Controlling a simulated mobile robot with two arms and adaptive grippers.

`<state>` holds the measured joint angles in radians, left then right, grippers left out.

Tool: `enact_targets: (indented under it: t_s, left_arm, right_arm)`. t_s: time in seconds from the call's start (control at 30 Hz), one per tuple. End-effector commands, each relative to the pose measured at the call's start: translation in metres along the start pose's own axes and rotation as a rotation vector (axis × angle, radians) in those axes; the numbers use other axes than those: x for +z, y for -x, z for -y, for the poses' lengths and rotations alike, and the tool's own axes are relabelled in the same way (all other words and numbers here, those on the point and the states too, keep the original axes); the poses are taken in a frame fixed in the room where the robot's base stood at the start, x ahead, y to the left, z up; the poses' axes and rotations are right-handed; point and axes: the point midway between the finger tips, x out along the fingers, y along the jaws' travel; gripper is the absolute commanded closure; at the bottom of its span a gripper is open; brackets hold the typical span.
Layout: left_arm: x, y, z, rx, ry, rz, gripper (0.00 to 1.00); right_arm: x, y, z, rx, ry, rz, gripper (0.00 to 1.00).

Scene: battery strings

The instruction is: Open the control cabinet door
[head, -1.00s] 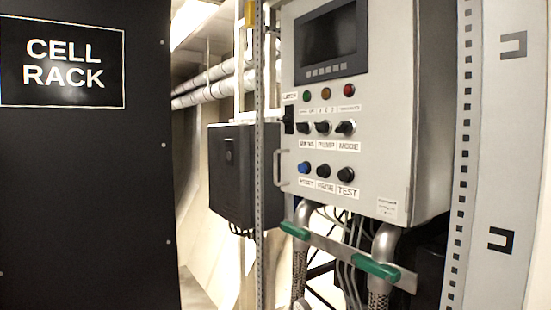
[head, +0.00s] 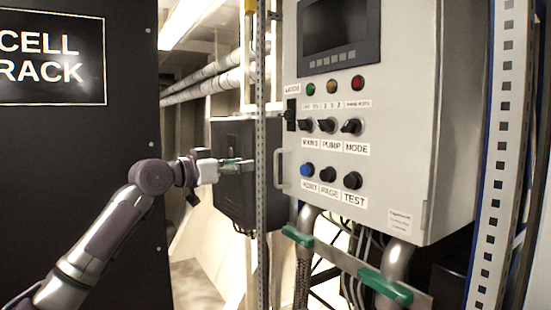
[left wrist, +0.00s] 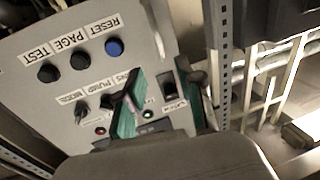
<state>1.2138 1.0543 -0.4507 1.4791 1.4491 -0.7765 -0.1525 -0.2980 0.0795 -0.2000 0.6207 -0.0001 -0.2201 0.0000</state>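The control cabinet (head: 415,130) is light grey, and its front door (head: 385,165) looks closed. A pale vertical bar handle (head: 280,168) is at the door's left edge. A black latch (head: 291,115) is above it, under a small label. My left gripper (head: 243,164) is left of the handle, apart from it in the head view. In the left wrist view, the panel appears upside down. The green-padded fingers of my left gripper (left wrist: 160,100) are apart, with the latch (left wrist: 170,86) seen between them. No contact is visible. My right gripper is not in view.
A perforated metal post (head: 261,150) stands just left of the cabinet. A dark box (head: 232,190) is behind it. The black cell rack (head: 80,160) fills the left side. Pipes with green clamps (head: 385,288) run below the cabinet.

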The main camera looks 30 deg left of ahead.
Motion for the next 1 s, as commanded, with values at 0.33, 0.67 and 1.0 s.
enact_targets:
  t_s: [0.33,0.67,1.0]
  left_arm:
    - [-0.007,-0.074,-0.001,0.001,0.003,0.0,0.63]
    - [-0.003,-0.117,-0.001,0.0,0.002,-0.001,0.63]
    - [0.0,-0.122,0.0,-0.001,-0.001,-0.001,0.63]
  right_arm:
    - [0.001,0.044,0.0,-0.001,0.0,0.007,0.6]
    - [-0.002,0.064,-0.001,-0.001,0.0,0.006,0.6]
    - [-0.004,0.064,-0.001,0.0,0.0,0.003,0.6]
